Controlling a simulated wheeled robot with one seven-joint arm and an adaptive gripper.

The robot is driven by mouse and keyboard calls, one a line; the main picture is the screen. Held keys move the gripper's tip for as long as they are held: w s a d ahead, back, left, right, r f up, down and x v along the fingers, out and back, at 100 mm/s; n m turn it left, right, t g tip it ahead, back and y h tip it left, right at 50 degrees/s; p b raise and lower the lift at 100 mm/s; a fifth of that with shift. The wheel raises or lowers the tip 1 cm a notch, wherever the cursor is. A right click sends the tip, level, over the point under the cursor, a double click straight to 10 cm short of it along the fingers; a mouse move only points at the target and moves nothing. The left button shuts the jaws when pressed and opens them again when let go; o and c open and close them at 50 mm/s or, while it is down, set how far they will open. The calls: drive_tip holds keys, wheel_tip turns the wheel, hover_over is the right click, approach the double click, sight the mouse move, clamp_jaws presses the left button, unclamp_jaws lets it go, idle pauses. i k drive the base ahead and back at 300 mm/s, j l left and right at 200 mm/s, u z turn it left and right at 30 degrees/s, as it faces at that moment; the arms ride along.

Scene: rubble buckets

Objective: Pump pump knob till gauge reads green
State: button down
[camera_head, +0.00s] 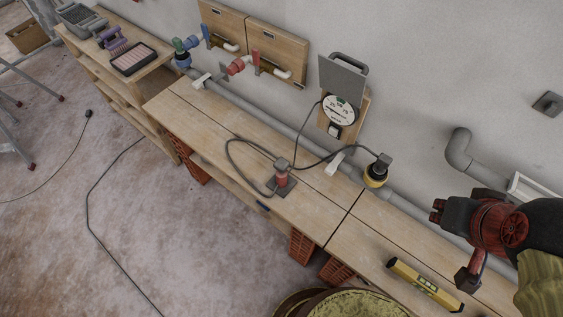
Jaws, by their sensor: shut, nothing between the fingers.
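The small pump (282,178) stands upright on the wooden bench, with a red body on a dark base. Its grey pump knob (281,163) is on top, and a dark hose loops from it. A round white-faced gauge (340,109) is mounted on a wooden board on the wall, behind and to the right of the pump. Its needle and any green are too small to read. My gripper (438,211) is at the right, shut and empty. It is well to the right of the pump, apart from it.
A yellow and black fitting (376,173) stands on the grey pipe (300,139) along the wall. A yellow level (425,284) lies on the bench at lower right. A large bucket (345,303) is at the bottom. The bench (215,120) left of the pump is clear.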

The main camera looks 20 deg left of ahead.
sight(282, 164)
drive_tip(key=z, duration=0.4)
drive_tip(key=k+j+z, duration=0.15)
drive_tip(key=j+z, duration=0.2)
drive_tip(key=k+j+z, duration=0.15)
drive_tip(key=j+z, duration=0.2)
drive_tip(key=k+j+z, duration=0.2)
drive_tip(key=z, duration=0.15)
drive_tip(key=k+j+z, duration=0.15)
drive_tip(key=k+j, duration=0.8)
